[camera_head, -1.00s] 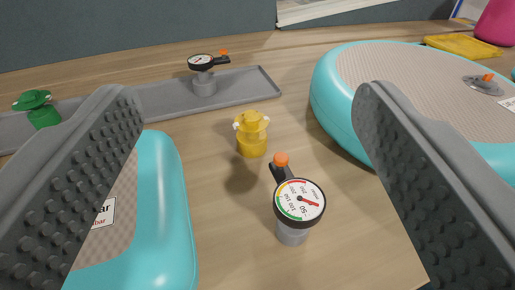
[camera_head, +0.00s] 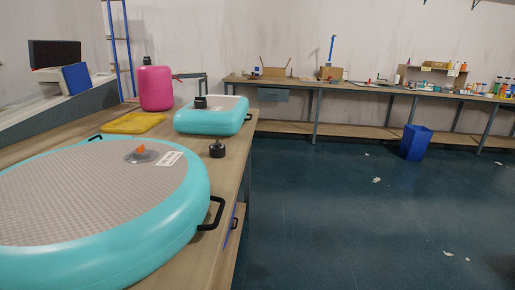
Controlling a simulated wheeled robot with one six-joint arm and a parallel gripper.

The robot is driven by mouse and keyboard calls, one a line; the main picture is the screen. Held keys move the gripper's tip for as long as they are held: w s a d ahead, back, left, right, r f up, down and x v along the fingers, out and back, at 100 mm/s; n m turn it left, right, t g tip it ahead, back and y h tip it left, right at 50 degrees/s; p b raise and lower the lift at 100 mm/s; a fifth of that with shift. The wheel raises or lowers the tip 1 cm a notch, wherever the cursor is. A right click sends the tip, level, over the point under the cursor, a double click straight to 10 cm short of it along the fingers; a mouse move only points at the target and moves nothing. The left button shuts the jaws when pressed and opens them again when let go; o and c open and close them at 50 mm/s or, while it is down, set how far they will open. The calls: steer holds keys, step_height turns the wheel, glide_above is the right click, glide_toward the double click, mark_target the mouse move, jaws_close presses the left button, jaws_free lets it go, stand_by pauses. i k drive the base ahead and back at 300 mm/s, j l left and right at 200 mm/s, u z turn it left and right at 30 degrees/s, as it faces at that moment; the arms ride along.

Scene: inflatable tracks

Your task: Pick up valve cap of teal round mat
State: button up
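The teal round mat (camera_head: 160,222) lies on the wooden table at the left, with a beige ribbed top and a black side handle. Its grey valve (camera_head: 141,155) shows an orange centre and has no black cap on it. A small black cap-like piece (camera_head: 217,149) stands on the table just beyond the mat's far right edge, apart from it. I cannot tell for sure that it is this mat's valve cap. My gripper is out of view.
A teal rectangular mat (camera_head: 212,121) with a black piece (camera_head: 200,103) on top lies farther back. A yellow folded item (camera_head: 134,122) and a pink rounded item (camera_head: 156,88) are beside it. Open floor (camera_head: 345,220) lies right of the table.

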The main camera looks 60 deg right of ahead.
mark_target(217, 150)
steer(key=z, duration=1.2)
